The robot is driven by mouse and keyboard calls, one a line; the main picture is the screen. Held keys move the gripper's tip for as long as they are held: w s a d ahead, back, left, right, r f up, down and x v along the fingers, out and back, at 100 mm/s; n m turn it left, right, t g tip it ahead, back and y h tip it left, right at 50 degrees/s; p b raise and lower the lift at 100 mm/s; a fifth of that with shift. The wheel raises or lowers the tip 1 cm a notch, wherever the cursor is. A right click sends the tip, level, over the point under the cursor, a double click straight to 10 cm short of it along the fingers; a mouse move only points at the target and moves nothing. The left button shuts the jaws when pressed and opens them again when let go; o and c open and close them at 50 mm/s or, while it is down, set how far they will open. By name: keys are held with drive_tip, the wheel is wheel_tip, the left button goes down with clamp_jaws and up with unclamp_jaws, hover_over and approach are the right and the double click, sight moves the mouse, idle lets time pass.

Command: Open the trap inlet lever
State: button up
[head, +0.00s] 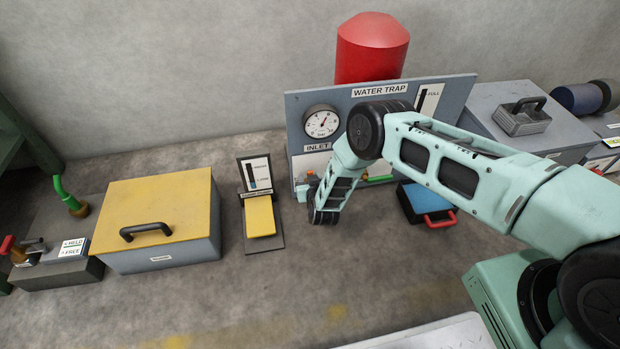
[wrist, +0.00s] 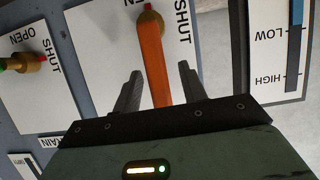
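The orange inlet lever (wrist: 153,60) hangs from a red-topped pivot on a white plate (wrist: 105,60) lettered OPEN and SHUT. The lever's free end points toward my gripper (wrist: 160,75). In the wrist view the two dark fingers are apart, one on each side of the lever, with gaps visible. I cannot tell how deep the lever sits between them. In the head view the water trap panel (head: 455,92) stands against the wall with the INLET label. My arm hides much of the panel, and the fingers are hard to make out there. A bit of orange (head: 309,173) shows by the wrist.
The drain valve (wrist: 30,62) with a green handle sits left of the lever in the wrist view. A level gauge (wrist: 280,50) is at right. In the head view a yellow pedal (head: 260,216), a yellow-lidded box (head: 150,205) and a blue box (head: 420,200) stand nearby.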

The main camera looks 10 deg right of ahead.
drive_tip(key=shift+w, duration=0.1)
drive_tip(key=p+v, duration=0.7)
drive_tip(key=v, duration=1)
drive_tip(key=shift+s, duration=0.3)
drive_tip(key=shift+r, duration=0.1)
